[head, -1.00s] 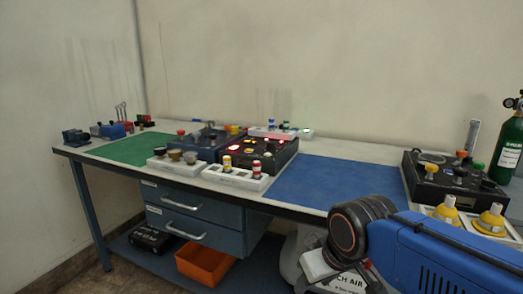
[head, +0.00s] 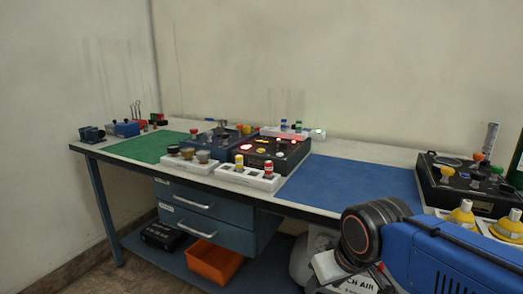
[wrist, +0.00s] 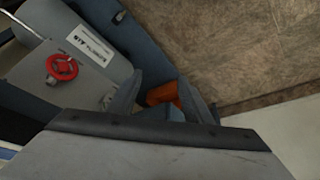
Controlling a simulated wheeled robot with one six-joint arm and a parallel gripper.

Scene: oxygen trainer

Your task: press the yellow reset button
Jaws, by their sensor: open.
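A black panel box (head: 287,149) with red lamps and small coloured controls stands at the middle of the workbench in the head view. Yellow spots show on its top (head: 262,151), too small to tell which is the reset button. My gripper (wrist: 163,97) shows in the wrist view with its two dark fingers apart and nothing between them close up. It points down past the bench, over the floor area, away from the panel. In the head view my blue arm fills the lower right and my gripper is not visible.
A white tray (head: 228,172) with capped bottles stands in front of the panel. A blue mat (head: 350,186) lies bare to its right. A black box with knobs (head: 470,203) is further right. An orange bin (head: 214,262) sits on the lower shelf. The wrist view shows a red handwheel (wrist: 62,67).

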